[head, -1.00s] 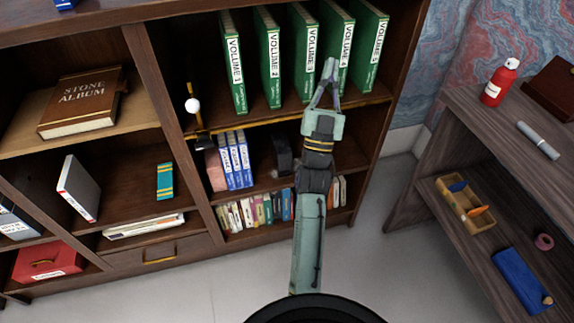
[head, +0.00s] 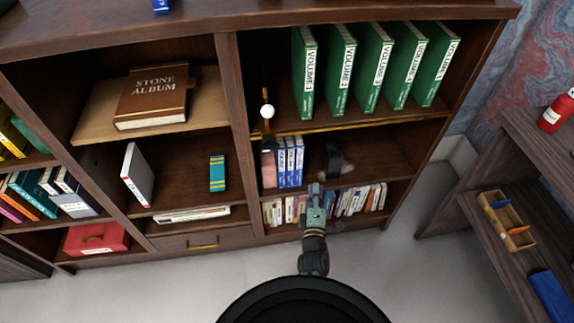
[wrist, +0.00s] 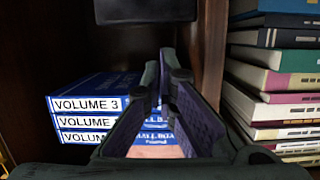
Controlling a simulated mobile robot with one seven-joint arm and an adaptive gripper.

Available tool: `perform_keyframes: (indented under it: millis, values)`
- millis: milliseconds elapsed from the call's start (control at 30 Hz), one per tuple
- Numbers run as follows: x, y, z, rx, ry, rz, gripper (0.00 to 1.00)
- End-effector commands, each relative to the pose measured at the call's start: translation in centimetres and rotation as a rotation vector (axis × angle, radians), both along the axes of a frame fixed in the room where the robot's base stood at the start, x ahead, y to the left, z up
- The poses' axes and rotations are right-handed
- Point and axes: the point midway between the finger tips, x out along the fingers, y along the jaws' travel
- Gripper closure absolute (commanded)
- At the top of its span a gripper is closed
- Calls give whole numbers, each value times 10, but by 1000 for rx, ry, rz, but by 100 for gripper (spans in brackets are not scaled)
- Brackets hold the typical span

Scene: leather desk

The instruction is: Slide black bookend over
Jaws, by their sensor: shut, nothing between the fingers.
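The black bookend (head: 333,160) stands on the middle right shelf, to the right of the blue volumes (head: 290,162) with a gap between. In the wrist view, a black block at the top edge looks like the bookend (wrist: 145,10), partly cut off. The blue volumes (wrist: 88,105) lie sideways at left there. My gripper (head: 316,188) is at the front of that shelf, below and left of the bookend. Its fingers (wrist: 163,62) are shut and empty, pointing into the shelf between volumes and bookend. I see no clear contact with the bookend.
The shelf board (wrist: 210,50) runs close beside my fingers. Small books (head: 355,199) fill the lower shelf. Green volumes (head: 372,70) stand above. A pinkish block (head: 269,172) is left of the blue volumes. The middle shelf is free right of the bookend.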

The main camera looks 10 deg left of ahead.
Motion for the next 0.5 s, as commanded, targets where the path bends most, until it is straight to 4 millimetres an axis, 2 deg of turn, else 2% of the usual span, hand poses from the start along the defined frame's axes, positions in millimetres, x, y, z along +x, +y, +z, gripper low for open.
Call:
perform_keyframes:
  millis: [100, 233, 500]
  values:
    - [-3, -1, -8, -49, 19, 0, 100]
    - [10, 1, -7, -44, 14, 1, 100]
    - [59, 4, -7, -40, 13, 1, 100]
